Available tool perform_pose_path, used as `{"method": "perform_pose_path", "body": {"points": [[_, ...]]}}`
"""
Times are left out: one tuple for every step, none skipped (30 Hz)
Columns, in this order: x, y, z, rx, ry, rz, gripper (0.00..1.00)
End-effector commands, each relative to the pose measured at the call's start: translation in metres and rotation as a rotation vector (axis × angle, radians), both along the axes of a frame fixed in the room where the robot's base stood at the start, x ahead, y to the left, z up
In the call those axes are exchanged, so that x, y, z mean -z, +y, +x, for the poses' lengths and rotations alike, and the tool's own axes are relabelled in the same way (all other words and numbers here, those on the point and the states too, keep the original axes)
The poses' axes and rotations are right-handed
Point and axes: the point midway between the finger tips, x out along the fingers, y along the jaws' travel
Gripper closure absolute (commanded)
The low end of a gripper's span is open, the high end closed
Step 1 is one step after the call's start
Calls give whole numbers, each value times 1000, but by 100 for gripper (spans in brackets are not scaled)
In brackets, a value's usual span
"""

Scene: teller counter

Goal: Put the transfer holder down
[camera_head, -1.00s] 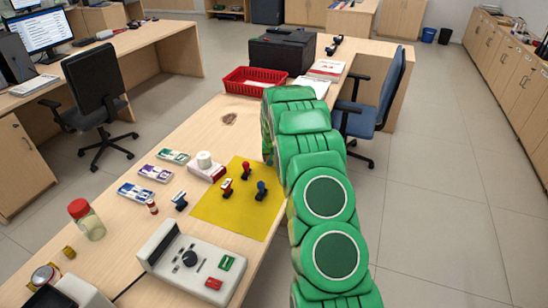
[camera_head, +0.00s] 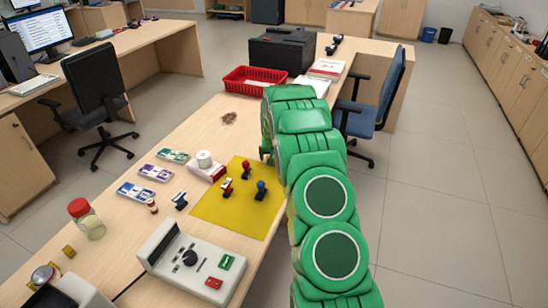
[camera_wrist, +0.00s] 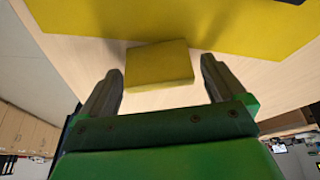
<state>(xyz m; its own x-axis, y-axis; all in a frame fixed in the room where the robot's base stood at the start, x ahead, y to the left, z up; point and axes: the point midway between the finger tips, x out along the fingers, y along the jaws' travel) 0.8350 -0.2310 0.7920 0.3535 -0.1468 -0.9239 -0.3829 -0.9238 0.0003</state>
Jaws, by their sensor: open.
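A yellow block (camera_wrist: 157,60) shows in the wrist view, lying on the wooden counter just off the edge of a larger yellow mat (camera_wrist: 215,20). I take it to be the transfer holder, though no label shows. My gripper (camera_wrist: 162,68) is open, with one finger on each side of the block and a visible gap at both sides. In the camera_head view my green arm hides the gripper and the block.
A grey machine (camera_head: 190,262) stands at the counter's near end, by a red-lidded jar (camera_head: 86,219). Colored packs (camera_head: 155,173) lie left of the mat. A red basket (camera_head: 253,80) and dark printer (camera_head: 283,52) stand at the far end. A blue chair (camera_head: 375,93) stands right.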

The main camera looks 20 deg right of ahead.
Motion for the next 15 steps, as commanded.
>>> {"method": "perform_pose_path", "body": {"points": [[-3,0,-1,0,0,0,3],[-4,1,-1,0,0,0,3],[-7,1,-2,0,0,0,3],[-9,1,-3,0,0,0,3],[-11,2,-4,0,-1,0,3],[-15,2,-5,0,-1,0,3],[-18,3,-6,0,-2,-1,3],[-22,3,-7,0,-3,-1,3],[-27,4,-8,0,-4,-1,3],[-30,4,-9,0,-4,-1,3],[-34,5,-11,0,-4,-1,3],[-38,5,-12,0,-4,-1,3],[-41,6,-14,0,-3,-1,3],[-43,7,-15,0,-2,-1,3],[-47,7,-17,0,-1,0,3]]}}
